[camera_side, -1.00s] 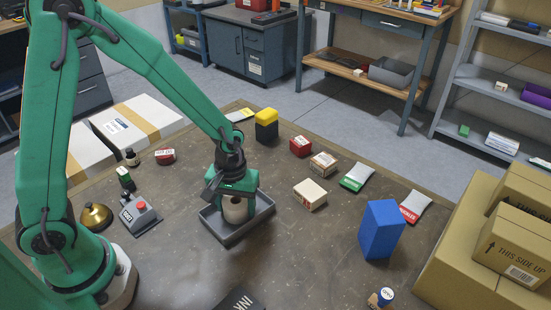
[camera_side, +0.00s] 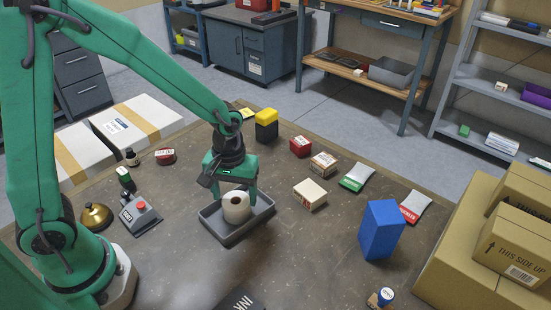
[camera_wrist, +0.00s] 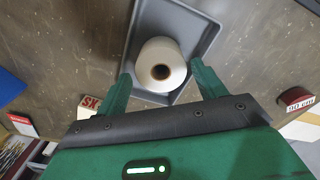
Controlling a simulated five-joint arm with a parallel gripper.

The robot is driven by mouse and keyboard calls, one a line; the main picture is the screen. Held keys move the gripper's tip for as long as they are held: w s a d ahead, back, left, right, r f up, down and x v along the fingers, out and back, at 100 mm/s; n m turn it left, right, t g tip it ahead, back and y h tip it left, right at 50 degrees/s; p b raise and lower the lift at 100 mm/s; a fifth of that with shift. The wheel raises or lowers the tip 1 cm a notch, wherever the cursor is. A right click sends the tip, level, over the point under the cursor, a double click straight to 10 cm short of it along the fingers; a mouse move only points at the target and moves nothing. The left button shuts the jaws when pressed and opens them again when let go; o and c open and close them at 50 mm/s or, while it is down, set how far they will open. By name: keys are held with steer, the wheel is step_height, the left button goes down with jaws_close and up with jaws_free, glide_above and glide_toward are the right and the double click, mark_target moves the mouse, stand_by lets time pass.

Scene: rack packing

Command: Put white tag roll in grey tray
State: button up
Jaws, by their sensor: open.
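The white tag roll (camera_side: 236,207) stands upright inside the grey tray (camera_side: 226,236) on the table. In the wrist view the roll (camera_wrist: 161,66) shows its dark core hole and sits within the tray walls (camera_wrist: 196,18). My gripper (camera_side: 236,194) is above the tray, open, with its green fingers on either side of the roll's top. In the wrist view my gripper (camera_wrist: 160,84) shows its two fingers apart, with visible gaps between them and the roll.
A blue block (camera_side: 380,230) stands right of the tray, and a cream box (camera_side: 310,194) lies nearer it. A yellow and black block (camera_side: 266,124) is behind. A grey device with a red button (camera_side: 138,213) and a brass bell (camera_side: 96,216) are at left. Brown cartons (camera_side: 470,250) fill the right.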

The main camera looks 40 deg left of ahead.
step_height(320, 180, up, 8)
stand_by(0.5)
steer(key=shift+r, duration=0.1)
stand_by(0.4)
steer(key=s+a+r+m+t, duration=0.5)
steer(key=s+a+r+m, duration=0.1)
steer(key=s+r, duration=0.5)
steer(key=shift+s+a+t, duration=0.15)
steer(key=shift+a+t, duration=0.15)
steer(key=shift+a, duration=0.55)
